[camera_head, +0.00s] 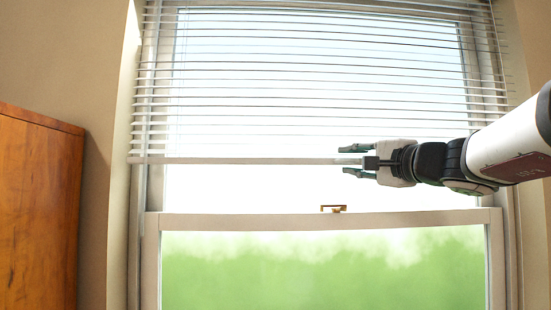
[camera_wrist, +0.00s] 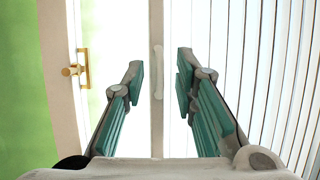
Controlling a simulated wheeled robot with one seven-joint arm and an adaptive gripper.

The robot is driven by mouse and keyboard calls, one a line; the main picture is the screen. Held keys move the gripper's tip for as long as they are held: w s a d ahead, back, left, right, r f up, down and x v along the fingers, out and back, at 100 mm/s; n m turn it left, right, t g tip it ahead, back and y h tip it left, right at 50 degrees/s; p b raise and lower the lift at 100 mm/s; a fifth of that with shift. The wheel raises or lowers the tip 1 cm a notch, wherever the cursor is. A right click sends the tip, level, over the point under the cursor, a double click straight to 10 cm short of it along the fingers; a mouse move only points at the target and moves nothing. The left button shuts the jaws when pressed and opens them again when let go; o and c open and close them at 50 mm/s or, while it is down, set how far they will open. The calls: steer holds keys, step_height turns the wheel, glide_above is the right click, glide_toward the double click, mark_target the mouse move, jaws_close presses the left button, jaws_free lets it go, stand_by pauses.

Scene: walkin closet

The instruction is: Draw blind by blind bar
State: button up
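The white slatted blind (camera_head: 310,75) hangs over the upper part of the window, its slats level. Its blind bar (camera_head: 240,160) runs along the bottom edge. My gripper (camera_head: 354,161) is open at the bar, right of its middle, with one finger above the bar's line and one below. In the wrist view the picture is turned, so the blind bar (camera_wrist: 156,25) runs upright between the two teal-padded fingers (camera_wrist: 159,77). A small pale handle (camera_wrist: 158,60) shows on the bar between the fingertips. Neither finger visibly touches the bar; the exact depth is hard to tell.
The lower window sash rail (camera_head: 250,221) with a brass latch (camera_head: 333,208) lies below the bar. The latch also shows in the wrist view (camera_wrist: 75,70). A wooden cabinet (camera_head: 40,210) stands at the left. The space between bar and rail is clear.

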steer(key=shift+x, duration=0.75)
steer(key=shift+c, duration=0.5)
jaws_close()
steer(key=shift+f, duration=0.1)
